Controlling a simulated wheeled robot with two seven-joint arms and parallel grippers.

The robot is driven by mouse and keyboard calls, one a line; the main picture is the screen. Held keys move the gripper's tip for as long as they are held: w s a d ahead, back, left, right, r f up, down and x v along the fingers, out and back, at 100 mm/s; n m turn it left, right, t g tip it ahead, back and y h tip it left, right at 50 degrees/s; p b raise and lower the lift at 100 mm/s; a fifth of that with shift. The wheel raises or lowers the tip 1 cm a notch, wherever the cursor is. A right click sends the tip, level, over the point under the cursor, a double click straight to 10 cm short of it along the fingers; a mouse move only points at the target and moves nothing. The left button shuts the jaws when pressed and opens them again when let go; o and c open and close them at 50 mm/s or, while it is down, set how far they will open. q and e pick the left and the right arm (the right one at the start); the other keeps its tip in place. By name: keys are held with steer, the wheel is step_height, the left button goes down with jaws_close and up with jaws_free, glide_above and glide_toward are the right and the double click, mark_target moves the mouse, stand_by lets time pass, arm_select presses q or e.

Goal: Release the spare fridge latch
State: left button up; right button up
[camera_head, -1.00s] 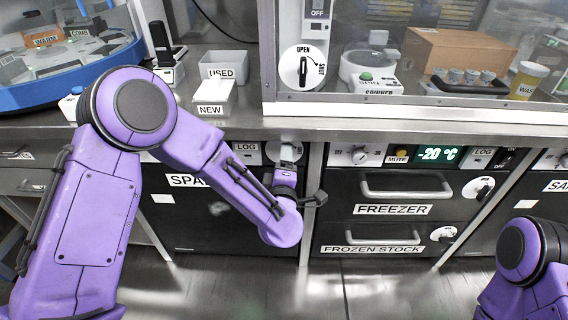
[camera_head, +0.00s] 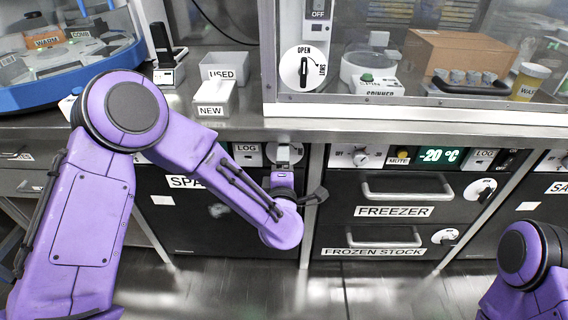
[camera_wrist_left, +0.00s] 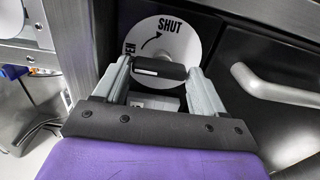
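The spare fridge (camera_head: 200,235) is the dark door labelled "SPA..." at left under the bench in the head view, its label partly hidden by my arm. Its latch disc (camera_head: 268,152) is mostly hidden behind my left gripper (camera_head: 300,178). In the left wrist view, the white disc (camera_wrist_left: 185,40) shows "SHUT", a partly hidden "OPEN" and a curved arrow. The black latch handle (camera_wrist_left: 160,71) lies crosswise between the fingers of my left gripper (camera_wrist_left: 160,68). The fingers are wide apart, near the handle's ends; contact is unclear. My right gripper is out of view.
The freezer drawer (camera_head: 345,195) with its bar handle and the frozen stock drawer (camera_head: 335,240) are just right of my left gripper. A metal post (camera_head: 312,230) stands between them and the spare fridge. The bench edge (camera_head: 400,128) runs above. The floor in front is clear.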

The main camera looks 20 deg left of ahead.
arm_select(q)
steer(key=shift+o, duration=1.2)
steer(key=v, duration=1)
steer(key=shift+s, duration=0.3)
